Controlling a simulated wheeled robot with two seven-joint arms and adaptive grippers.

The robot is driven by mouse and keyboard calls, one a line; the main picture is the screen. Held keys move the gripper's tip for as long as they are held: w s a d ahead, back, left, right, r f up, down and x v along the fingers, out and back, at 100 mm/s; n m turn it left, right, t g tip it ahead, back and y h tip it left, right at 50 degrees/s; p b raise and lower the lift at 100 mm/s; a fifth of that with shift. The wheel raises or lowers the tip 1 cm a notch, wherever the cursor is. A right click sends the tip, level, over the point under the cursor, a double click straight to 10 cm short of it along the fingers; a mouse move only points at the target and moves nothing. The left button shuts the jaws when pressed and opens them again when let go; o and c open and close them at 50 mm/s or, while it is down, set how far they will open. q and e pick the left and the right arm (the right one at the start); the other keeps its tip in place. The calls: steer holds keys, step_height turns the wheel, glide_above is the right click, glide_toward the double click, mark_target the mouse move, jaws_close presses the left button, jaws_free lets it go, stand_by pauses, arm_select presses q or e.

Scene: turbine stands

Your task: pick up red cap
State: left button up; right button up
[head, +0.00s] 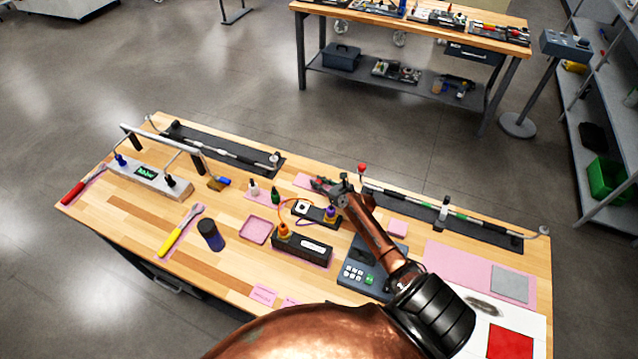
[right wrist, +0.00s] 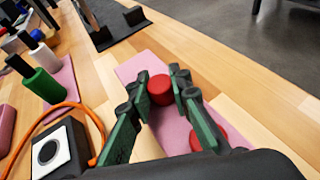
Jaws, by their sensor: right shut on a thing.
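The red cap (right wrist: 160,89) is a short round piece, seen in the right wrist view between the fingertips of my right gripper (right wrist: 161,92). The dark green finger pads touch it on both sides, so the gripper is shut on it. The cap shows over a pink mat (right wrist: 178,126); I cannot tell how far above the mat it is. A second red round piece (right wrist: 208,138) lies on the mat, partly hidden by the right finger. In the head view my right gripper (head: 326,186) is near the table's middle, the cap too small to make out. My left gripper is not in view.
Close to the gripper are a green bottle (head: 275,195), a white bottle (head: 254,188) and a small device with an orange cable (head: 316,213). A metal rod with a red ball end (head: 362,168) stands just right. A keypad box (head: 366,278) lies in front.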

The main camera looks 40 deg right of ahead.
mark_target(319, 181)
step_height(319, 181, up, 10)
steer(key=shift+p, duration=1.05)
steer(key=o, duration=0.3)
jaws_close()
